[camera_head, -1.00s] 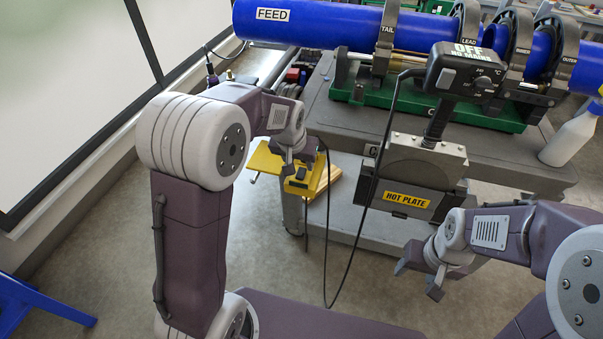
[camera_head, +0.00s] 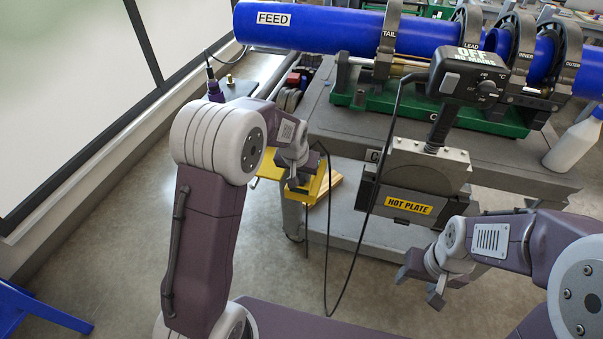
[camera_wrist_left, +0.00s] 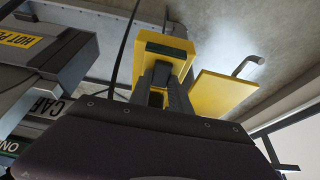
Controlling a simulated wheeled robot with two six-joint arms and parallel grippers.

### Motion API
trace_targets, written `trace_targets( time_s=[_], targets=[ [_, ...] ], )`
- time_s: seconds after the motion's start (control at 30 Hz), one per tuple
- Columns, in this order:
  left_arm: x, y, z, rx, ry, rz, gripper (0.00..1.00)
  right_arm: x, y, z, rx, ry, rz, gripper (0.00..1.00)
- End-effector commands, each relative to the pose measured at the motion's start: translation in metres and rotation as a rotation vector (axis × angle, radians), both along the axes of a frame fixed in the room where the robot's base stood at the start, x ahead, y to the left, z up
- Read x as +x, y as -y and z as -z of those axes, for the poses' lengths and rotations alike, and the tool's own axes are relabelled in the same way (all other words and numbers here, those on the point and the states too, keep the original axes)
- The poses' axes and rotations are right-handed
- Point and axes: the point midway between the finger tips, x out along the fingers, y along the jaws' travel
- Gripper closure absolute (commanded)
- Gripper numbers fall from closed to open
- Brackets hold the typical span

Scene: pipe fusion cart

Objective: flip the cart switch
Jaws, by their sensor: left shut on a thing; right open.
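The cart switch is a yellow box (camera_head: 308,195) with a dark front, low at the cart's left end. A yellow plate (camera_head: 268,165) stands out beside it. In the left wrist view the box (camera_wrist_left: 165,45) is straight ahead, with the yellow plate (camera_wrist_left: 218,92) and its bent grey rod to the right. My left gripper (camera_head: 299,184) is at the box and covers most of its front. In the left wrist view its fingers (camera_wrist_left: 162,72) are closed on the switch; the gripped part is mostly hidden. My right gripper (camera_head: 420,286) is open and empty, below the hot plate.
The hot plate (camera_head: 410,205) hangs at the cart's front, under a control box (camera_head: 468,75) reading OFF. A black cable (camera_head: 374,180) loops down close to my left gripper. A blue pipe (camera_head: 330,30) lies above the grey cart (camera_head: 340,120). Floor in front is clear.

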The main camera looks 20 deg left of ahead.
Motion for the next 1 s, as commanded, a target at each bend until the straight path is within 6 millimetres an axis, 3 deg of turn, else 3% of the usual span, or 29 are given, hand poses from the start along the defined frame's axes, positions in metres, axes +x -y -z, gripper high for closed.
trace_targets(
  time_s=[0.03, 0.2, 0.4, 0.57, 0.9, 0.93, 1.0],
  targets=[
    [0.0, 0.0, -0.008, 0.001, -0.022, 0.0, 1.0, 0.0, 0.0, -0.017, 0.0, 0.0, 0.0, 0.44],
    [0.004, 0.0, -0.015, 0.005, -0.13, 0.0, 1.0, 0.0, 0.0, -0.067, 0.0, 0.001, 0.0, 0.44],
    [0.009, 0.0, -0.01, 0.009, -0.256, 0.0, 1.0, 0.0, 0.0, -0.105, 0.0, 0.001, 0.0, 0.44],
    [0.01, 0.0, -0.004, 0.011, -0.309, 0.0, 1.0, 0.0, 0.0, -0.114, 0.0, 0.0, 0.0, 0.44],
    [0.01, 0.0, -0.001, 0.011, -0.314, 0.0, 1.0, 0.0, 0.0, -0.112, 0.0, 0.0, 0.0, 0.44],
    [0.01, 0.0, -0.001, 0.011, -0.314, 0.0, 0.68, 0.0, 0.0, -0.112, 0.0, 0.0, 0.0, 0.44],
    [0.01, 0.0, -0.001, 0.011, -0.314, 0.0, 0.55, 0.0, 0.0, -0.112, 0.0, 0.0, 0.0, 0.44]
  ],
)
